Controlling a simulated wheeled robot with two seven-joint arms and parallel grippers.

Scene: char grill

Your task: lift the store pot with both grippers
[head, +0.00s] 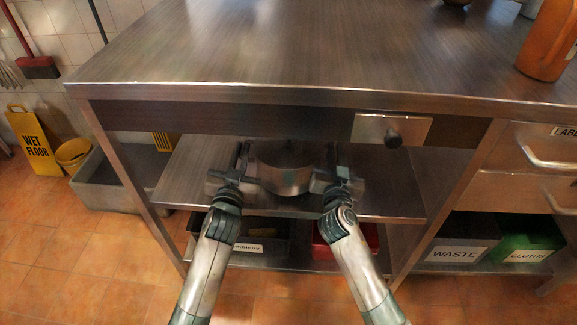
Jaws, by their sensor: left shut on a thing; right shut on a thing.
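The store pot (283,178) is a round metal pot at the middle shelf, under the steel table. My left gripper (247,170) is at the pot's left side and shut on it. My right gripper (325,172) is at the pot's right side and shut on it. The pot looks upright. Its upper back part is in shadow under the tabletop, and I cannot tell whether its base touches the shelf.
The middle shelf (385,200) is clear on both sides. Below are a dark labelled bin (270,240) and a red bin (371,236). Table legs flank the arms.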

